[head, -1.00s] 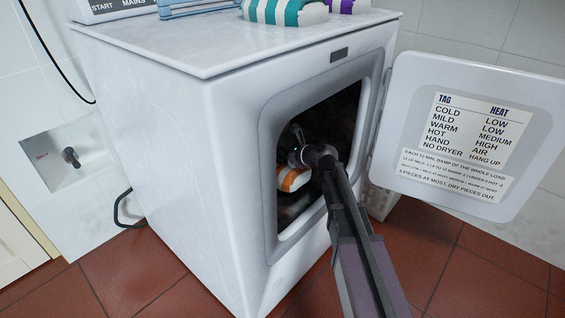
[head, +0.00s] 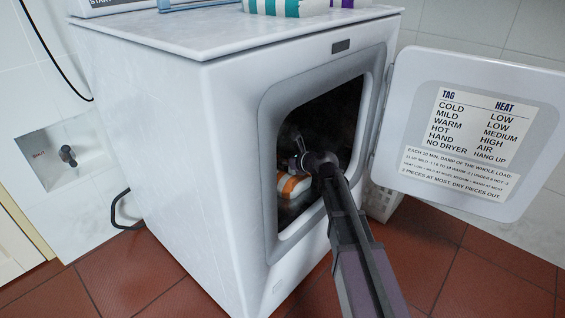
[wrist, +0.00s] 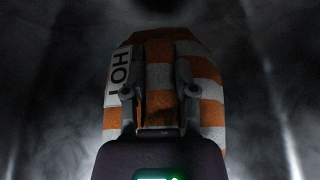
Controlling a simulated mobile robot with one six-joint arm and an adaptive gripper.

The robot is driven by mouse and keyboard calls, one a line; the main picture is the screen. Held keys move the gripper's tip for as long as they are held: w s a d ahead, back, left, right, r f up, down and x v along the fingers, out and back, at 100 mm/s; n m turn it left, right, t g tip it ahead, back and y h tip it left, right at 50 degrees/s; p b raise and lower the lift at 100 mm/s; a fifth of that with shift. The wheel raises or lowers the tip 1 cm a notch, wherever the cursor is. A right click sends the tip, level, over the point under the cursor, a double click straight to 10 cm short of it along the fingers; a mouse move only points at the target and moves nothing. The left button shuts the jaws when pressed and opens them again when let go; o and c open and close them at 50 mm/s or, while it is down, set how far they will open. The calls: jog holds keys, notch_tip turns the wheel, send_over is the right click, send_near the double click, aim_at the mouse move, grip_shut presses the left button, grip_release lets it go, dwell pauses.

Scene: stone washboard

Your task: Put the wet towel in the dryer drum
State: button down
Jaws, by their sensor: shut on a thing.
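The towel (head: 292,185) is orange and white striped and lies inside the dryer drum (head: 345,105), seen through the open front. In the wrist view the towel (wrist: 208,80) carries a white tag reading HOT (wrist: 120,72). My gripper (wrist: 158,95) is shut on the towel, with a fold of it between the two fingers. In the head view my gripper (head: 302,160) is inside the opening, partly hidden by my arm. I cannot tell whether the towel touches the drum floor.
The dryer door (head: 470,130) stands open to the right, bearing a heat chart (head: 487,125). A white basket (head: 382,203) stands on the floor behind the door. The opening's rim (head: 270,140) surrounds my arm.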

jog(key=shift+f, duration=0.1)
jog(key=shift+c, duration=2)
grip_release()
jog(key=shift+r, duration=0.2)
jog(key=p+v, duration=0.4)
jog(key=v, duration=0.8)
jog(key=shift+p, duration=0.3)
jog(key=shift+s+f, duration=0.15)
